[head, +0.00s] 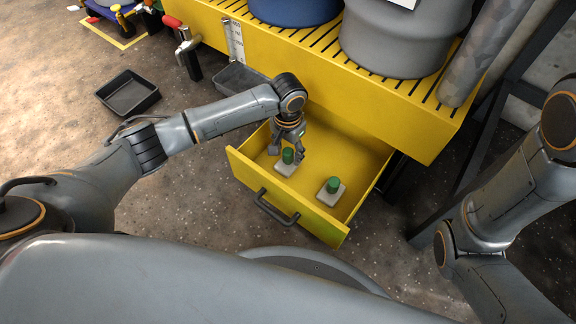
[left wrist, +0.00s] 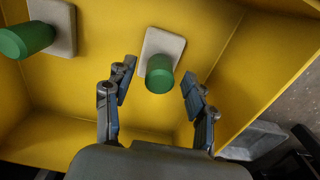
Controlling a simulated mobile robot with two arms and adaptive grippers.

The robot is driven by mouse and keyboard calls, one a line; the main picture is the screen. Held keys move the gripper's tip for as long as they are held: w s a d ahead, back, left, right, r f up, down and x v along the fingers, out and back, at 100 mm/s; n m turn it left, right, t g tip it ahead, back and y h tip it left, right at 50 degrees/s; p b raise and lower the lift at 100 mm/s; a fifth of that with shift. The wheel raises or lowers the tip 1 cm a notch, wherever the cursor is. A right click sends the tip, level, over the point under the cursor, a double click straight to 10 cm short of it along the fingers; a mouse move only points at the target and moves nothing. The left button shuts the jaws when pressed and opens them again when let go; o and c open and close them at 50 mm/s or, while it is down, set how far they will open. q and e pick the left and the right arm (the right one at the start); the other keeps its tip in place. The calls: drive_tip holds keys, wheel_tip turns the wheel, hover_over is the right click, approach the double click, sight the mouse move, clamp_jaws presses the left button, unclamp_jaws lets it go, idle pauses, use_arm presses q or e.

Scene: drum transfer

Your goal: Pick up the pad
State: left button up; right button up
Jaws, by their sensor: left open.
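Two pale grey pads with green cylindrical knobs lie in the open yellow drawer (head: 240,168). The left pad (head: 283,170) has its knob (head: 288,156) just under my left gripper (head: 286,149). The other pad (head: 326,198) lies to the right, nearer the drawer front. In the left wrist view one pad (left wrist: 166,42) shows ahead between the spread fingers of my left gripper (left wrist: 158,79), with its green knob (left wrist: 159,76) pointing toward the camera. The other pad (left wrist: 61,24) is at upper left. The left gripper is open and holds nothing. My right gripper is out of view.
The yellow slotted platform (head: 330,75) above the drawer carries a blue drum (head: 293,10) and a grey drum (head: 400,40). A dark tray (head: 128,93) lies on the floor at left. The drawer walls bound the room around the pads.

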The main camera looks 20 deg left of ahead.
use_arm(q)
drive_tip(key=shift+f, duration=0.55)
drive_tip(key=shift+c, duration=0.2)
clamp_jaws()
drive_tip(key=shift+r, duration=0.15)
